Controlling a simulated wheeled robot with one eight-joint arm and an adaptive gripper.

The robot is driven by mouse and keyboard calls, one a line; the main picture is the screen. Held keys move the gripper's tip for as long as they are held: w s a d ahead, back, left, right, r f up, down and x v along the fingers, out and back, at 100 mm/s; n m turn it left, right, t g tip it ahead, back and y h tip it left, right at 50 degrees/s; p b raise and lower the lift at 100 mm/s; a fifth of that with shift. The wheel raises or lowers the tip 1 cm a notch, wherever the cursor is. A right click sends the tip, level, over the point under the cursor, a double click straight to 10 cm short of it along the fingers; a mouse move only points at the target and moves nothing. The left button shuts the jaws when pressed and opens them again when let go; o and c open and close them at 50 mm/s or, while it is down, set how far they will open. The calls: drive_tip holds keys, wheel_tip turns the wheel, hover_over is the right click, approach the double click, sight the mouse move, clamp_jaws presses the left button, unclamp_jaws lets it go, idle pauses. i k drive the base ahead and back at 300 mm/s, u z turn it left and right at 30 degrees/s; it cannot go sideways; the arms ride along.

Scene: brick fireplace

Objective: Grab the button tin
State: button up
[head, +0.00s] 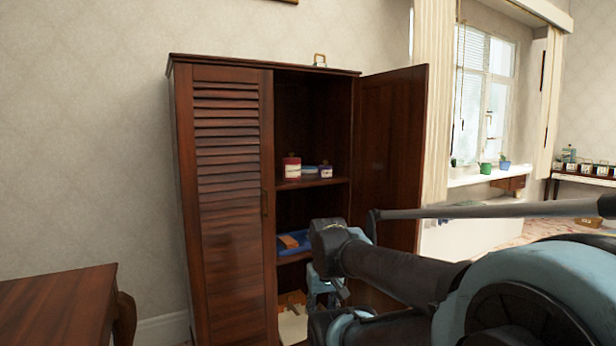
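A dark wooden cabinet (225,200) stands against the wall with its right door (392,150) open and its left louvred door shut. On an upper shelf (312,184) stand a red and white container (291,168), a low light-blue container (309,170) and a small blue and white container (326,171). I cannot tell which of these, if any, is the button tin. My gripper (322,295) seems to be low in front of the cabinet opening, below the upper shelf and apart from the containers. My arm hides much of it, and its fingers are not clear.
A lower shelf holds a blue tray (312,238) with an orange-brown item (289,241). The cabinet's bottom is partly hidden by my arm. A wooden table (55,300) and a chair back (124,318) stand at left. A windowsill (478,177) with small pots is at right.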

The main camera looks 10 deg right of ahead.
sight(291, 169)
drive_tip(key=z, duration=0.1)
drive_tip(key=i, duration=1)
drive_tip(key=u, duration=0.05)
